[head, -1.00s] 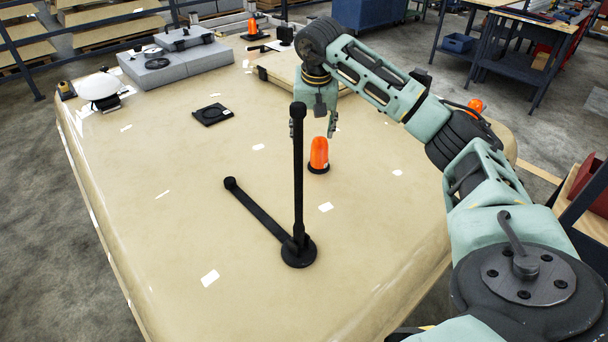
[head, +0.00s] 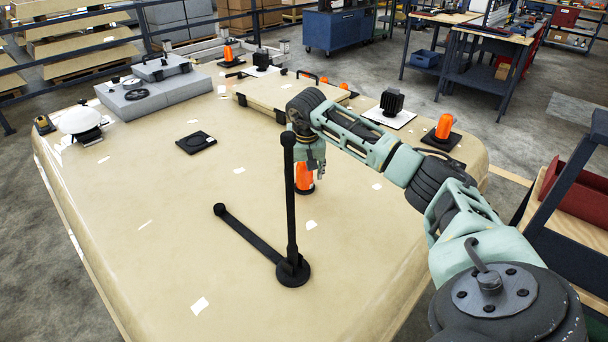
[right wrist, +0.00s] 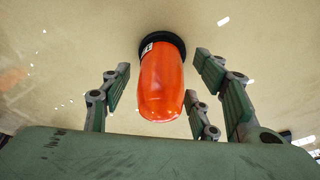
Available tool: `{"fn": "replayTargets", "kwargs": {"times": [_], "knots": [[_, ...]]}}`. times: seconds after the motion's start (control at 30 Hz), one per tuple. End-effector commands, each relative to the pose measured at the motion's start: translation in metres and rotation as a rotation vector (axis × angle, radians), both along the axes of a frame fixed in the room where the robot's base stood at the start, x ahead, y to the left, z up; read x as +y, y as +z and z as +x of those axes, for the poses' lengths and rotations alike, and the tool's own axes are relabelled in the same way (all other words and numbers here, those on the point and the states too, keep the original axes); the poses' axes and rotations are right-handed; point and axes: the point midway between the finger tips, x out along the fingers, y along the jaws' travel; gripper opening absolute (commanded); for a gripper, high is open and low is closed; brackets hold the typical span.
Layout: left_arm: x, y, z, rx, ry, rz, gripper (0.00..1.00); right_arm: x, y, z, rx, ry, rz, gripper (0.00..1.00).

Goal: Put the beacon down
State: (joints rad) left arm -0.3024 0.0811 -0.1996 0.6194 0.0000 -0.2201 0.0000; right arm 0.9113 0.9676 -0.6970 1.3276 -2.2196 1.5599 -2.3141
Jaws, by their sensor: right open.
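The orange beacon (head: 304,180) with a dark base stands upright on the tan tabletop, behind the black upright rod. My right gripper (head: 309,160) is directly over it and hides its top in the head view. In the right wrist view the beacon (right wrist: 162,85) stands between the open fingers of the gripper (right wrist: 162,95). Gaps show on both sides, and its black base rests on the tan surface. My left gripper is not in view.
A black stand with two rods (head: 293,270) is just in front of the beacon. A flat black pad (head: 196,142) lies to the left. Another orange beacon (head: 444,128) stands at right on a dark pad. A tan case (head: 275,92) lies behind. The front left of the table is clear.

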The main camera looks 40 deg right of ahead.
Motion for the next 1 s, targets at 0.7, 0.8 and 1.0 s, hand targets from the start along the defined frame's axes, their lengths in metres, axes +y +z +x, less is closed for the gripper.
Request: {"fn": "replayTargets", "kwargs": {"times": [0.7,0.8,1.0], "knots": [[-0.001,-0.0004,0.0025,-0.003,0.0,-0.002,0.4,-0.0001,0.0,-0.0002,0.001,0.0,-0.001,0.08],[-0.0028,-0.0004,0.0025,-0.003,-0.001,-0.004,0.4,-0.0003,0.0005,0.0,-0.001,0.0,-0.001,0.0],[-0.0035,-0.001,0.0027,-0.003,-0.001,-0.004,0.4,-0.0003,0.0014,0.0002,-0.001,0.0,-0.001,0.0]]}}
